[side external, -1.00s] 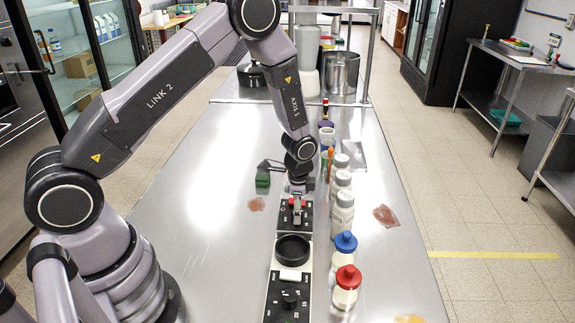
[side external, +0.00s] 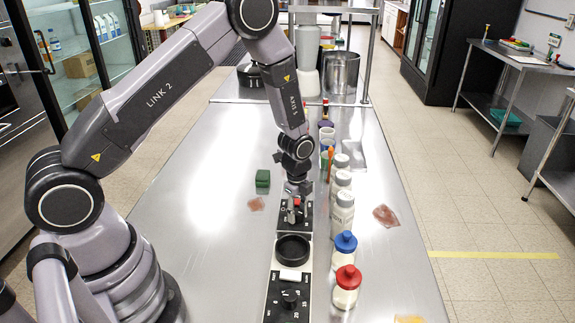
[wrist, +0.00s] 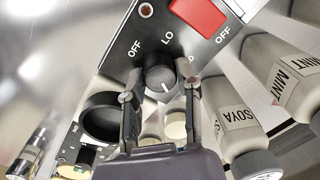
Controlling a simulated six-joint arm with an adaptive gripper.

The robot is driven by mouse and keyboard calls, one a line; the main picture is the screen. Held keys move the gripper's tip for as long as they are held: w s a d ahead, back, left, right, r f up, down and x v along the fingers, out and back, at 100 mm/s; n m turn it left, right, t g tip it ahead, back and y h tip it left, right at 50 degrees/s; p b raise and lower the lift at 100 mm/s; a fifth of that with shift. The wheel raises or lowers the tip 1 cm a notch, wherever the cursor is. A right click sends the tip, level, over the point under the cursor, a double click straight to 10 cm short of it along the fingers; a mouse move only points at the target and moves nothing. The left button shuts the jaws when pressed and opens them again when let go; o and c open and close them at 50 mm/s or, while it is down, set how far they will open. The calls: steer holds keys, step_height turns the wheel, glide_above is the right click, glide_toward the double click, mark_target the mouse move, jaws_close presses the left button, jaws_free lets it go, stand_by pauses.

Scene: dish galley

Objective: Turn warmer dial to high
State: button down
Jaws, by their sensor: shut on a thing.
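The warmer dial (wrist: 160,72) is a black round knob on a dark panel with OFF and LO printed around it. My gripper (wrist: 160,93) is shut on the dial, with one finger on each side of it in the wrist view. A pale mark shows on the knob's near side. Another label right of the dial is partly hidden by a finger. In the side view, my gripper (side external: 296,196) points down at the panel (side external: 285,224), and the dial is hard to make out there.
A red switch (wrist: 198,14) sits on the panel near the dial. White bottles (side external: 342,212) stand in a row close on the right, with blue-capped (side external: 345,252) and red-capped (side external: 347,285) ones nearer. A black ring (side external: 292,249) lies in front. A green block (side external: 263,178) stands left.

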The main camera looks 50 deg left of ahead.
stand_by(0.4)
steer(key=c, duration=0.8)
jaws_free()
steer(key=shift+r, duration=0.1)
steer(key=r, duration=1.2)
steer(key=shift+s, duration=0.3)
